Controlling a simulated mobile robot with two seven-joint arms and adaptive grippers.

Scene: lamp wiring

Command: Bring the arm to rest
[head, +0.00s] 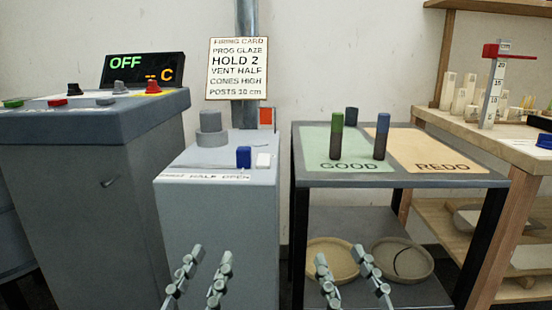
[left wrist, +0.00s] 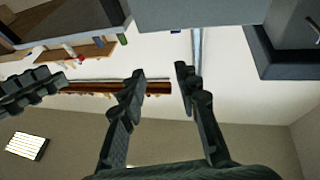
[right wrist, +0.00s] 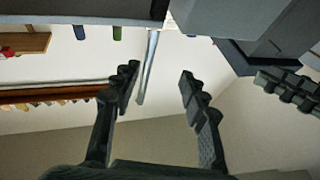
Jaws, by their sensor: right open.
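My left gripper (head: 212,255) is low in the head view, in front of the grey cabinet, with its two fingers apart and nothing between them. Its empty fingers also show in the left wrist view (left wrist: 160,73). My right gripper (head: 339,254) is low in the head view, in front of the black-framed table's lower shelf, open and empty. Its spread fingers show in the right wrist view (right wrist: 158,75). The two grippers are side by side and apart from each other. Neither visibly touches anything.
A grey cabinet (head: 215,240) with blocks on top stands in the middle. Left is a kiln-like box (head: 90,190) reading OFF. The table right of the cabinet has a GOOD mat (head: 314,145) bearing coloured posts and an empty-looking REDO mat (head: 425,145). A wooden bench (head: 480,150) stands far right.

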